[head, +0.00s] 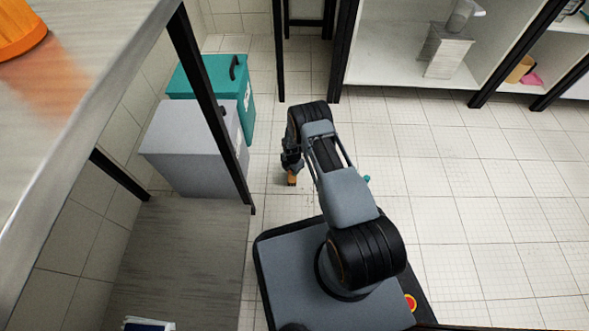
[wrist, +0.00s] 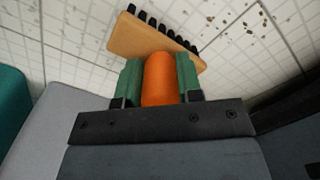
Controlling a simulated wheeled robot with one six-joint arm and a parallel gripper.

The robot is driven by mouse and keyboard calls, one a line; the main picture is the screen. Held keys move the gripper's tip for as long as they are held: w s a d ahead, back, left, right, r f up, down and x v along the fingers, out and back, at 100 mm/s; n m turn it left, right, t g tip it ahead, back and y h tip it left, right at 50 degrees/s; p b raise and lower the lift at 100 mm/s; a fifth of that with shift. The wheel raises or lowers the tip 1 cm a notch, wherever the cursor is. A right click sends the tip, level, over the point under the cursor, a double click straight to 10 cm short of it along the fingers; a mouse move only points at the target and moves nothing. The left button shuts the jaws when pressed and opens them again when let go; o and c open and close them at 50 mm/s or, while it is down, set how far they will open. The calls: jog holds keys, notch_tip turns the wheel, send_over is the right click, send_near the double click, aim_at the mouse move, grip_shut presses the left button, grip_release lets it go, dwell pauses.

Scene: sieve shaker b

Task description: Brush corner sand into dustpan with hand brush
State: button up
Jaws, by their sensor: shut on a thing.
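My gripper (head: 290,163) is low over the tiled floor, left of my forearm in the head view. In the wrist view its two green finger pads are shut on the orange handle of the hand brush (wrist: 150,40). The brush has a tan wooden head with a row of black bristles, set at a slant beyond the fingertips; it also shows as a small brown piece in the head view (head: 292,180). Dark sand specks (wrist: 250,18) lie on the floor at the upper right of the wrist view. No dustpan can be clearly made out.
A small teal thing (head: 367,179) peeks out right of my arm, mostly hidden. A grey bin (head: 190,150) and a teal bin (head: 246,105) stand left of my gripper, beside a black table leg (head: 215,110). Open floor (head: 480,190) lies to the right.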

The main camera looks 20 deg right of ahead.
jog(key=shift+f, duration=0.25)
jog(key=shift+f, duration=0.9)
jog(key=shift+d, duration=0.1)
jog(key=shift+s+d, duration=0.3)
jog(key=shift+d, duration=0.65)
jog(key=shift+s+d, duration=0.35)
jog(key=shift+d, duration=0.6)
jog(key=shift+s+d, duration=0.3)
jog(key=shift+d, duration=0.65)
jog(key=shift+s+d, duration=0.3)
jog(key=shift+d, duration=0.65)
jog(key=shift+s+d, duration=0.35)
jog(key=shift+d, duration=0.65)
jog(key=shift+s+d, duration=0.3)
jog(key=shift+d, duration=0.65)
